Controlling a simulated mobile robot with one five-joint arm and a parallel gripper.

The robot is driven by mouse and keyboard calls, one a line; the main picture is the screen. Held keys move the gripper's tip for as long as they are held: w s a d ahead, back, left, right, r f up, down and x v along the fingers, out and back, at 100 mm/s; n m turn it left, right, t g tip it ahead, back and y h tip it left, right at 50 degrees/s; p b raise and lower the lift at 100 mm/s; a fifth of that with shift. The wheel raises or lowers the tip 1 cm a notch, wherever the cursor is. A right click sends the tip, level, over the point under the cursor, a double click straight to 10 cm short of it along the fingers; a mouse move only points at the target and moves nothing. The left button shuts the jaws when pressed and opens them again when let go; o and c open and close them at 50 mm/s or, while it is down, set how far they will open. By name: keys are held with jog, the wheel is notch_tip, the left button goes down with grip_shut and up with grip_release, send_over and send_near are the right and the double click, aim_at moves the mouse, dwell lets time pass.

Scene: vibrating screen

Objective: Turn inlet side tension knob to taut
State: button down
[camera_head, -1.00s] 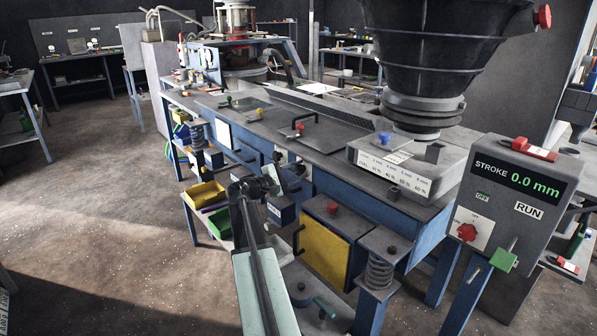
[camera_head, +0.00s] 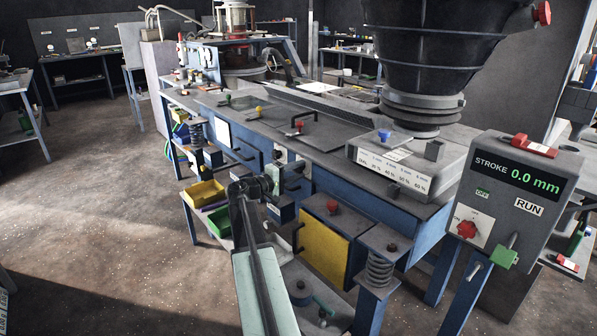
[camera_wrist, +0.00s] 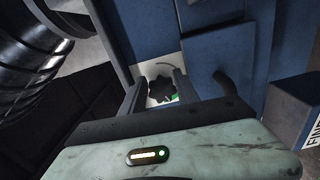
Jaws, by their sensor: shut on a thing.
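A dark lobed knob (camera_wrist: 161,89) sits on a pale plate (camera_wrist: 163,67) on the blue machine side in the wrist view. A curved mark shows on the plate above the knob, and a bit of green shows at its lower right. My gripper (camera_wrist: 159,84) has one finger on each side of the knob and is shut on it. In the head view my gripper (camera_head: 272,181) is at the side of the blue vibrating screen (camera_head: 380,205), left of the yellow panel. The knob is hidden there by my arm. I cannot read the knob's setting.
A dark handle (camera_wrist: 224,82) sticks out just right of my gripper in the wrist view. A yellow panel (camera_head: 323,254), a spring mount (camera_head: 378,269) and a control box (camera_head: 521,190) reading 0.0 mm stand to the right. Yellow (camera_head: 203,193) and green bins are on the left; the left floor is clear.

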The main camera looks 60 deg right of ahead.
dwell(0.3)
jog(key=c, duration=0.9)
grip_release()
jog(key=v, duration=0.8)
